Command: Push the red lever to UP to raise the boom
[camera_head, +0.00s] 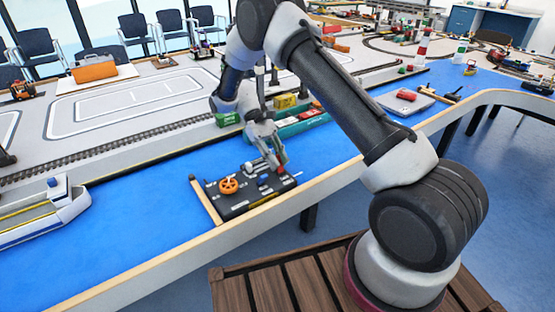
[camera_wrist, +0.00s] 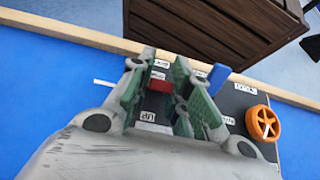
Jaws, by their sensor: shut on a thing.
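A black control panel (camera_head: 251,192) lies on the blue table top. It has an orange wheel (camera_head: 229,186), a blue lever (camera_head: 263,178) and the red lever (camera_head: 281,171) at its right side. My gripper (camera_head: 276,162) reaches down over the red lever. In the wrist view the red lever (camera_wrist: 159,85) sits between the green-padded fingers of my gripper (camera_wrist: 157,88), which is shut on it. The lever's base is partly hidden by the fingers. The orange wheel (camera_wrist: 263,123) and blue lever (camera_wrist: 218,76) stand to the right.
A wooden strip (camera_head: 206,199) lies along the panel's left side. A grey and white boat (camera_head: 45,212) sits at far left. The table's wooden front edge (camera_head: 200,247) runs close by. Blue surface left of the panel is clear.

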